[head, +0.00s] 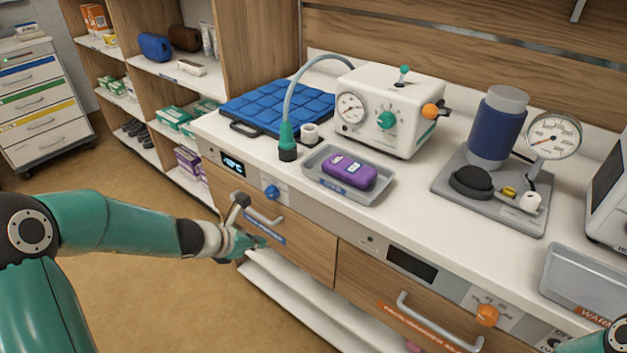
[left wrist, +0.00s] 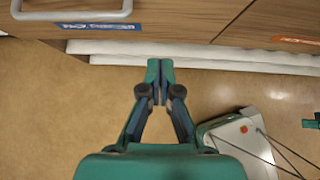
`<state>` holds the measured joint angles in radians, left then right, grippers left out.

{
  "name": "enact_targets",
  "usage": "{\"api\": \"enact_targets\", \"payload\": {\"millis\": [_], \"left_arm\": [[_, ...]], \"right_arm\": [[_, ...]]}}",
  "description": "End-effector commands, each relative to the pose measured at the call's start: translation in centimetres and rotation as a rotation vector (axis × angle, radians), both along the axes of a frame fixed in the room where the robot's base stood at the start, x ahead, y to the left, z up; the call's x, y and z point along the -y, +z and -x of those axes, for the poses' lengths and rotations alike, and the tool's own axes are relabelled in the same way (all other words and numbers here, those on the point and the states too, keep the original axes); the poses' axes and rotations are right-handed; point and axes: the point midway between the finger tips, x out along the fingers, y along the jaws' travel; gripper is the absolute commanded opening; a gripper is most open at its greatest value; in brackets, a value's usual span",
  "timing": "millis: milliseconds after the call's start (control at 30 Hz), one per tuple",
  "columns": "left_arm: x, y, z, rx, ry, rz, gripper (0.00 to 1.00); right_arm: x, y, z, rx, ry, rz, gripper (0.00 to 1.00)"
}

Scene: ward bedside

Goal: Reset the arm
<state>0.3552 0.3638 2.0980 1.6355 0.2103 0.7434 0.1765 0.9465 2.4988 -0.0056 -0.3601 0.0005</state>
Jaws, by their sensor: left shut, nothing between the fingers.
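My left gripper (head: 250,243) is at the end of the teal left arm, in front of the left wooden drawer (head: 287,240). In the left wrist view its two fingertips (left wrist: 160,70) are together, with nothing between them, above the brown floor. The drawer's grey handle (head: 262,212) is just above the gripper in the head view. In the left wrist view the handle (left wrist: 75,12) is at the upper left, apart from the fingers. A bit of my right arm shows at the lower right of the head view; its gripper is out of the picture.
The white counter (head: 410,190) holds a grey tray (head: 382,192) with a purple pack, a white gauge box (head: 390,108) and a blue quilted pad (head: 278,104). A second drawer handle (head: 437,322) sticks out at right. Open floor (head: 150,290) lies left of the cabinet.

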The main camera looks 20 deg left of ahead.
Motion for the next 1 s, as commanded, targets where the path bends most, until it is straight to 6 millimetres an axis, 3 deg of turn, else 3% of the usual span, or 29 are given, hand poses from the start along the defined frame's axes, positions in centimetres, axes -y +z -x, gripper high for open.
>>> {"api": "enact_targets", "payload": {"millis": [167, 267, 367, 500, 600, 700, 867, 1000], "left_arm": [[1.1, 0.4, 0.0, -0.013, -0.021, 0.007, 0.0], [3.9, -1.1, 0.8, -0.076, -0.073, 0.033, 0.0], [7.6, -4.0, 3.6, -0.17, -0.217, 0.015, 0.0], [12.4, -8.8, 11.3, -0.299, -0.627, -0.141, 0.0], [14.0, -11.4, 16.8, -0.309, -0.996, -0.286, 0.0], [14.9, -12.9, 21.1, -0.242, -1.362, -0.418, 0.0], [16.0, -14.2, 24.8, 0.017, -1.877, -0.607, 0.0], [16.7, -14.4, 24.9, 0.288, -2.141, -0.77, 0.0]], "right_arm": [[0.0, 1.1, 0.0, -0.001, 0.0, 0.0, 0.91], [0.0, 2.6, 0.0, 0.0, 0.0, 0.0, 0.91], [0.0, 4.0, 0.0, 0.0, 0.0, 0.0, 0.91], [0.0, 6.3, 0.0, 0.0, 0.0, 0.0, 0.91], [0.0, 7.3, 0.0, 0.0, 0.0, 0.0, 0.91], [0.0, 8.1, 0.0, 0.0, 0.0, 0.0, 0.91], [0.0, 8.6, 0.0, 0.0, 0.0, 0.0, 0.91], [0.0, 8.4, 0.0, 0.0, 0.0, 0.0, 0.91]]}}
